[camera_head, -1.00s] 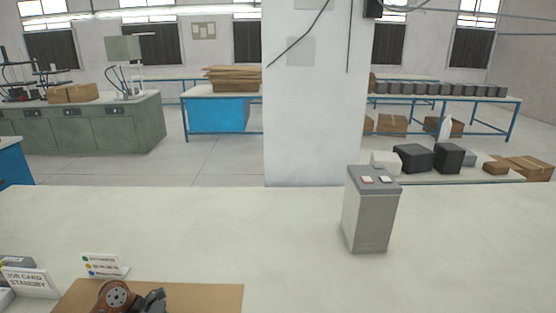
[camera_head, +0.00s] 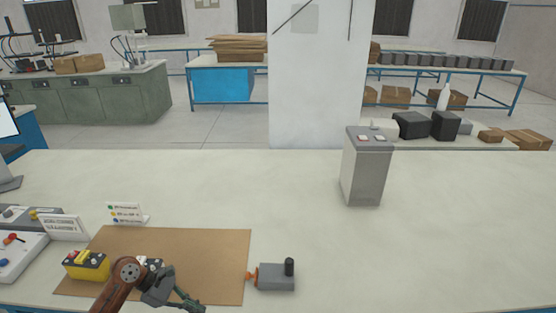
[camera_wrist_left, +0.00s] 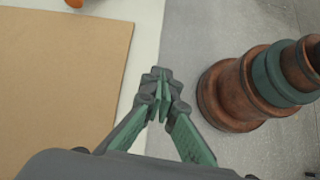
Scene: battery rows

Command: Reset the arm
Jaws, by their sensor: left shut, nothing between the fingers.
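My left arm comes in at the bottom left of the head view, and my left gripper (camera_head: 188,299) hangs at the front edge of the brown board (camera_head: 215,240). In the left wrist view my left gripper (camera_wrist_left: 160,82) has its green-padded fingers together with nothing between them. Its tips appear beside the right edge of the brown board (camera_wrist_left: 60,80). My right gripper is not in view.
A yellow battery (camera_head: 87,265) sits on the board's left side, partly near my arm. The table middle is clear.

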